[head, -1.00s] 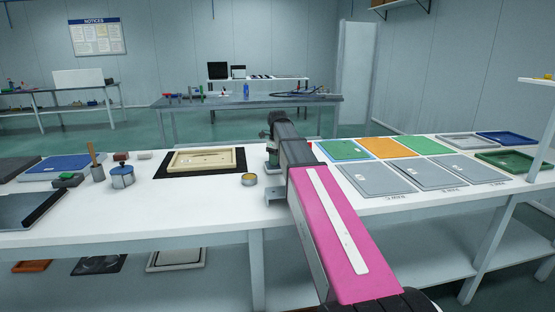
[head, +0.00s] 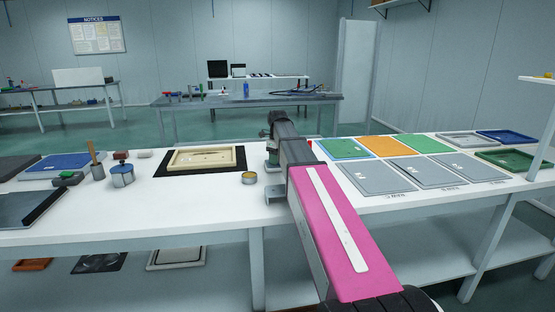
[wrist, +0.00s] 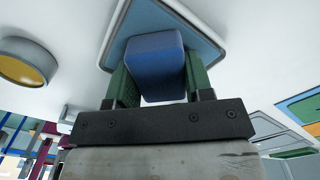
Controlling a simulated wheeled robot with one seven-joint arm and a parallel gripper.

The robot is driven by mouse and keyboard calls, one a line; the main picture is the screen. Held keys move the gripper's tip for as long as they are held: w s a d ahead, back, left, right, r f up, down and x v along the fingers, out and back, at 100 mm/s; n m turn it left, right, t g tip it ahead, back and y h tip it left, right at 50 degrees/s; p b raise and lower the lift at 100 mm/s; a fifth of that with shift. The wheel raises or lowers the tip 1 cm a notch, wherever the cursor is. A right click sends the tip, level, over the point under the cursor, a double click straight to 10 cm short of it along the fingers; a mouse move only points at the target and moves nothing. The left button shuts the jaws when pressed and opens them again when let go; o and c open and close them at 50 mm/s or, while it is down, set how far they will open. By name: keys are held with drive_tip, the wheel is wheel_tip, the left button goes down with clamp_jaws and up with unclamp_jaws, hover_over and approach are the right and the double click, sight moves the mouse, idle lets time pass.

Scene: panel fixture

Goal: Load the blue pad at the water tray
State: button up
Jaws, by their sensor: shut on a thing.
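In the wrist view, my gripper (wrist: 157,68) is shut on the blue pad (wrist: 157,62), a blue block held between two green fingers. The water tray (wrist: 205,28), light blue inside with a pale rim, lies just beyond the pad. I cannot tell whether the pad touches the tray's inside. In the head view, my pink and grey arm reaches over the white table (head: 215,208) and hides the gripper's fingers, the pad and most of the tray area.
A round tin with yellow contents (head: 249,178) stands left of my arm; it also shows in the wrist view (wrist: 25,65). A wooden frame (head: 205,158) lies on a black mat farther left. Coloured and grey panels (head: 384,146) lie to the right. Bare table lies in front.

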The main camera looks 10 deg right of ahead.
idle(0.6)
drive_tip(key=shift+r, duration=3.4)
